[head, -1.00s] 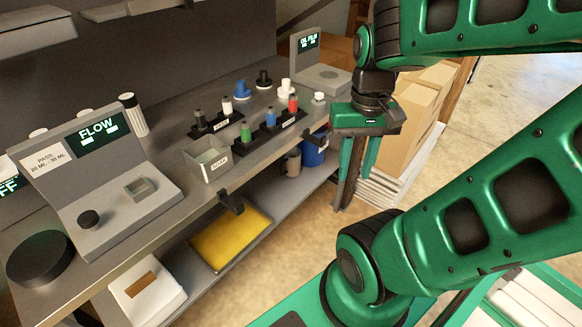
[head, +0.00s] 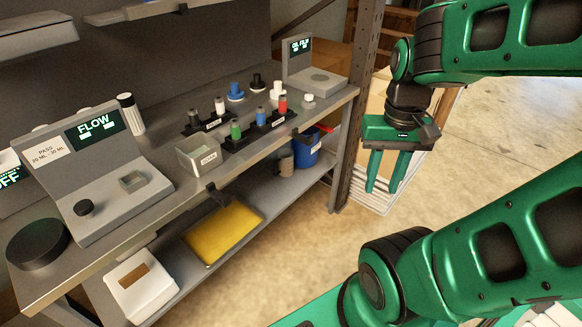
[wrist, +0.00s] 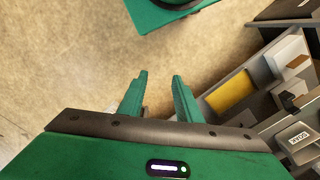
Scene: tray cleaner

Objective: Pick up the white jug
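No thing in view is clearly a white jug. A small white vessel (head: 277,91) and a small white-capped bottle (head: 308,101) stand on the bench top towards its right end. A white box-like container (head: 152,289) with a brown patch sits on the lower shelf at the left, and it also shows in the wrist view (wrist: 285,55). I cannot tell whether any of these is the jug. My gripper (head: 383,190) hangs fingers-down past the bench's right end, apart from everything. In the wrist view my gripper (wrist: 159,75) has its fingers spread, with nothing between them.
The bench (head: 165,190) carries a flow tester (head: 120,205), a grey bin (head: 187,156), bottle racks and a scale-like device (head: 318,82). A yellow tray (head: 222,232) and a blue bucket (head: 306,152) are on the lower shelf. A rack post (head: 357,120) stands near my gripper. Floor in front is clear.

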